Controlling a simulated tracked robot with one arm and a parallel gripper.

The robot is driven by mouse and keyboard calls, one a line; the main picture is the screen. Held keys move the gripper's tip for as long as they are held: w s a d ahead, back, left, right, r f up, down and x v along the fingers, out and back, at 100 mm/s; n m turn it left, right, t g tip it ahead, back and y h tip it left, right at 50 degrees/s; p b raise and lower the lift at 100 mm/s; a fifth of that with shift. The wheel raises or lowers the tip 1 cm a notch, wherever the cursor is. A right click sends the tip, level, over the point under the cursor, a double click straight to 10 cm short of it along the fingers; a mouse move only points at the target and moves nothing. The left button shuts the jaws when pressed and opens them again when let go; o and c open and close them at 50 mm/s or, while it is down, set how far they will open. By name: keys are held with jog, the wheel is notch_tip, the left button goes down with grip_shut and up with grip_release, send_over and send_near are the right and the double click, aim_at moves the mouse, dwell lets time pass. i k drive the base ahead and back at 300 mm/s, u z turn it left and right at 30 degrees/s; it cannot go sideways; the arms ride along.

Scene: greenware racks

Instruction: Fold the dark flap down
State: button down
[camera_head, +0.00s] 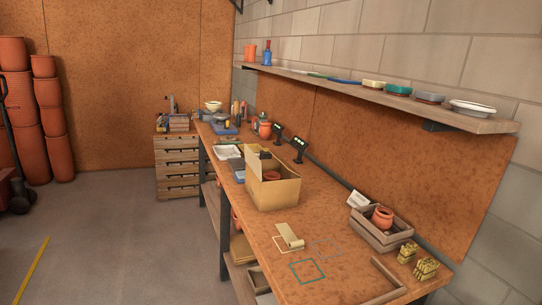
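An open cardboard box (274,197) stands on the wooden workbench (322,211), near the middle of the picture. A reddish-brown pot shows in its opening. A tan flap stands up at the box's left side, and the right side of the opening also has a raised edge. A small dark patch (265,155) shows at the box's far top edge. I cannot tell whether it is the dark flap or a thing behind the box. My gripper is not in view.
A wooden crate (372,236) holding a clay pot stands to the right of the box. Two small dark displays stand behind. A shelf (463,121) with dishes hangs above. Open floor (130,240) lies left of the bench.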

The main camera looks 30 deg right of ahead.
aim_at(284, 163)
jog(key=u, duration=0.35)
jog(key=i, duration=1.2)
jog(key=z, duration=0.35)
jog(key=i, duration=0.8)
jog(key=z, duration=0.6)
jog(key=k, duration=0.85)
jog(key=z, duration=0.2)
jog(key=i, duration=0.85)
jog(key=u, duration=0.1)
